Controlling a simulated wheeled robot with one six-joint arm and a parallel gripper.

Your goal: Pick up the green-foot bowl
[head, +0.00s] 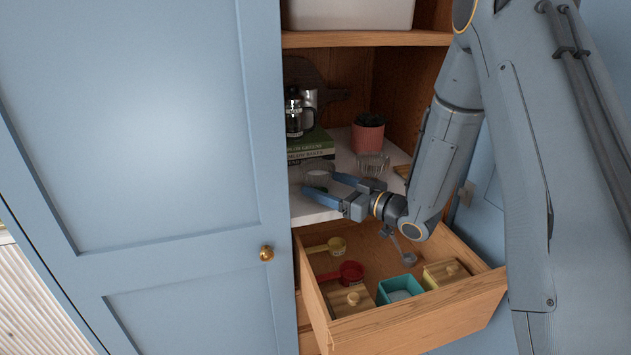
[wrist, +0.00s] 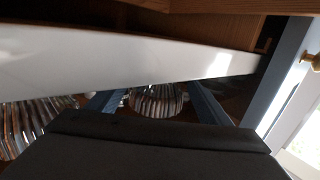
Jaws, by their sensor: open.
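Two clear ribbed glass bowls stand on the white shelf; no green foot shows, so I cannot tell which is the green-foot bowl. One bowl (head: 318,172) is at the left, just at my gripper's fingertips. The other bowl (head: 372,162) is farther right, behind my gripper. My gripper (head: 322,186) is open, reaching left low over the shelf, its fingers pointing at the left bowl. In the wrist view one ribbed bowl (wrist: 156,101) shows between the two fingers, its lower part hidden by the gripper body. Another ribbed bowl (wrist: 20,128) shows outside the fingers at the left.
An open drawer (head: 415,322) below holds measuring cups, wooden-lidded boxes and a teal box. Green books (head: 310,146) with a glass press (head: 294,115) and a pink pot (head: 368,135) stand behind. The blue door (head: 150,150) bounds the left.

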